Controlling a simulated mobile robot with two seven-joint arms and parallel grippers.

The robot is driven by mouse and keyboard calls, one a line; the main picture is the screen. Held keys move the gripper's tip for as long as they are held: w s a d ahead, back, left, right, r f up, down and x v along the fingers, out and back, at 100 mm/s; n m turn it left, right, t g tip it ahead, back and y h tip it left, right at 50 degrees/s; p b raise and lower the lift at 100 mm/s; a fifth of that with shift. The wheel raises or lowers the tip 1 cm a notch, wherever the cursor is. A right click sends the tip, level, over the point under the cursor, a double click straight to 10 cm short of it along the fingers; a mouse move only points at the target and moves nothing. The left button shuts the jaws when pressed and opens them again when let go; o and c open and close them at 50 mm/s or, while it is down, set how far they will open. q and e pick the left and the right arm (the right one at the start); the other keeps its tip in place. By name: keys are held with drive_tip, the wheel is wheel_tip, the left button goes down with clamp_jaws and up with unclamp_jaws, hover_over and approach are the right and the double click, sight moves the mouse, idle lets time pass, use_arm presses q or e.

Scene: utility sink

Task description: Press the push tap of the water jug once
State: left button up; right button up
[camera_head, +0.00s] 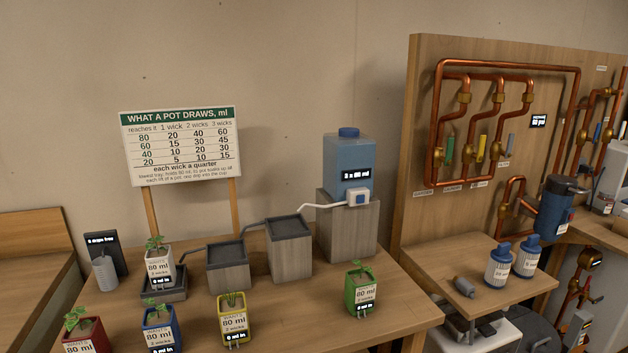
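The water jug (347,155) is a blue, partly see-through square container with a blue cap. It stands upright on a tall grey block (345,235) at the back right of the wooden table. A small dark display on its front seems to read "3 x 80 ml". The push tap (357,196) is a white block with a blue square button, low on the jug's front. A pale spout runs left from it toward the stepped trays. Neither of my grippers shows in this view.
Stepped grey trays (288,244) descend leftward from the jug. Several potted plants stand on the table, including a green pot (363,290) in front of the jug. A sign (181,146) stands behind. A copper-pipe board (500,150) rises at right. Table (300,320) is clear at front centre.

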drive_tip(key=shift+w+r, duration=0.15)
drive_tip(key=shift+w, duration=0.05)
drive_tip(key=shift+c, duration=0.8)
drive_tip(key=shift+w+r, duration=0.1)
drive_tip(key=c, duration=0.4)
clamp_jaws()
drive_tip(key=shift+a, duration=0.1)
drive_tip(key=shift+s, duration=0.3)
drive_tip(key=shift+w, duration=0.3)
